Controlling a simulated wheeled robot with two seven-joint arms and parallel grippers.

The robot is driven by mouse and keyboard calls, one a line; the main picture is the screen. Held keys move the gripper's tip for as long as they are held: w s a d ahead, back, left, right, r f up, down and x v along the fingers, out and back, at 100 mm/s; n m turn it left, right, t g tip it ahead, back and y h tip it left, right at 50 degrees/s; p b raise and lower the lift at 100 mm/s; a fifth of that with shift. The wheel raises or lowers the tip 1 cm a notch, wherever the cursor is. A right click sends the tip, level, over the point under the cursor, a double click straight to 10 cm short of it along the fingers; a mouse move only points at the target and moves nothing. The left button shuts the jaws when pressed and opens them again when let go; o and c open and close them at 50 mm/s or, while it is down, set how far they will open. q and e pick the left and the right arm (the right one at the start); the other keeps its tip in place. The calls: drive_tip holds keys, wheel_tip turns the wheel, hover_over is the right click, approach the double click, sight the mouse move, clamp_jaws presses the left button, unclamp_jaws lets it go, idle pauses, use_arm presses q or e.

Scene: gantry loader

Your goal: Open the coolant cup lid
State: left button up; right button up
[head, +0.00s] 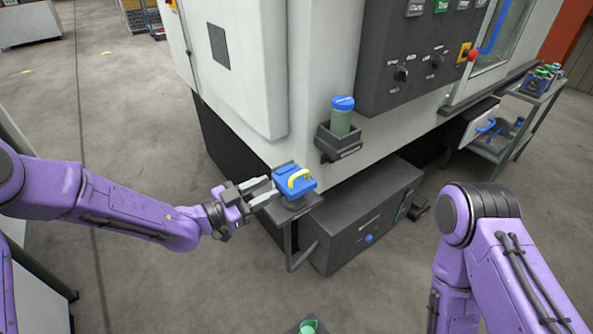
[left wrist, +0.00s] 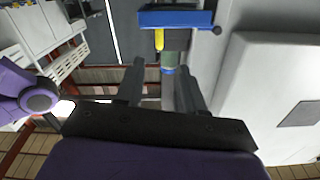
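A blue lid (head: 288,188) with a yellow arched handle (head: 299,179) sits flat on a dark post-mounted cup stand (head: 303,203) beside the machine; it looks shut. My left gripper (head: 268,191) is just left of the lid, with its fingers pointing at it. In the left wrist view the two fingers (left wrist: 160,78) are apart with nothing between them. The blue lid (left wrist: 175,18) and yellow handle (left wrist: 159,40) show beyond the fingertips there. Whether a finger touches the lid I cannot tell. My right arm is at the right; its gripper is out of view.
A green bottle (head: 340,121) with a blue cap stands in a dark holder (head: 338,142) on the machine wall. A control panel (head: 420,50) is above right. A dark box (head: 370,220) stands below. A cart (head: 520,110) is at the right. The floor at left is clear.

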sight(297, 175)
use_arm(q)
drive_tip(key=p+x, duration=0.2)
drive_tip(key=x, duration=0.7)
drive_tip(key=shift+w+d+f, duration=0.15)
drive_tip(key=shift+w+d, duration=0.05)
drive_tip(key=shift+d, duration=0.15)
clamp_jaws()
